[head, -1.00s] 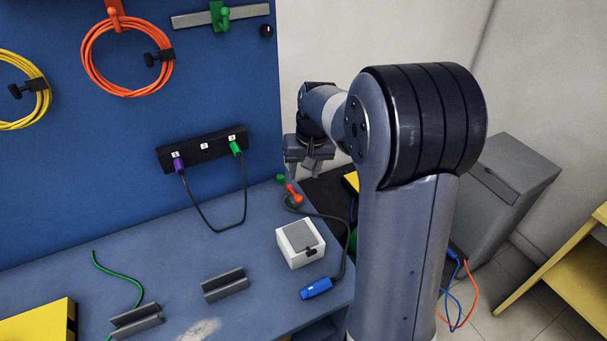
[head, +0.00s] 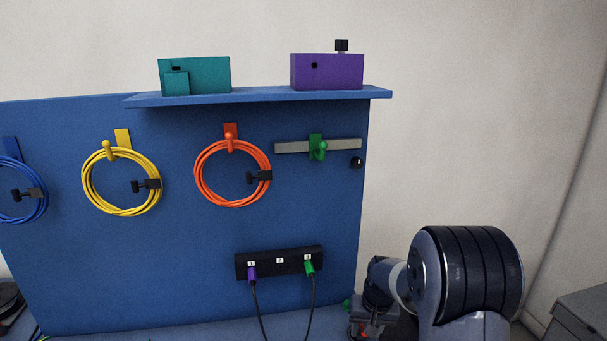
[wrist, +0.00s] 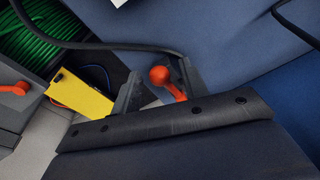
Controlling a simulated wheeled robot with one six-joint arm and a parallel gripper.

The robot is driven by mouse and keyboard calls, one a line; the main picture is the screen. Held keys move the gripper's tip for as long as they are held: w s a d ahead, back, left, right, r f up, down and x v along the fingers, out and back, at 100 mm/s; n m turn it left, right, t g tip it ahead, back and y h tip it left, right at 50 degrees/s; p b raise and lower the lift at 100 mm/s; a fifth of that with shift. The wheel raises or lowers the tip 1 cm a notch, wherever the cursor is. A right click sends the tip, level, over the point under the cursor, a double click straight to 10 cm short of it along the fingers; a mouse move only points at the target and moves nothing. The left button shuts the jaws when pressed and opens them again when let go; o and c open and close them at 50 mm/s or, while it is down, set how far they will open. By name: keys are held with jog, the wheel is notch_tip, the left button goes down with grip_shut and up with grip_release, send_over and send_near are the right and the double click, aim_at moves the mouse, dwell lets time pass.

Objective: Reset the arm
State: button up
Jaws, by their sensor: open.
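My arm stands at the lower right of the head view. My gripper (head: 372,329) shows there only partly, low beside the blue panel and cut off by the bottom edge. In the wrist view my gripper (wrist: 160,88) is open, with its two grey fingers apart. A red-orange knob on a short stem (wrist: 160,75) appears between the fingertips. I cannot tell whether a finger touches it. The red part also shows as a small patch near my gripper in the head view (head: 364,335).
The blue panel (head: 210,225) holds cable coils and a black socket strip (head: 280,262) with two plugged cables. Its shelf (head: 258,97) bears teal and purple boxes. A black cable (wrist: 100,44) and yellow box (wrist: 80,95) lie near my gripper. A grey cabinet stands right (head: 580,320).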

jog(key=shift+r+g+p, duration=0.3)
jog(key=shift+r+p, duration=0.1)
jog(key=shift+p, duration=0.15)
jog(key=shift+f+b, duration=0.2)
jog(key=shift+b, duration=0.2)
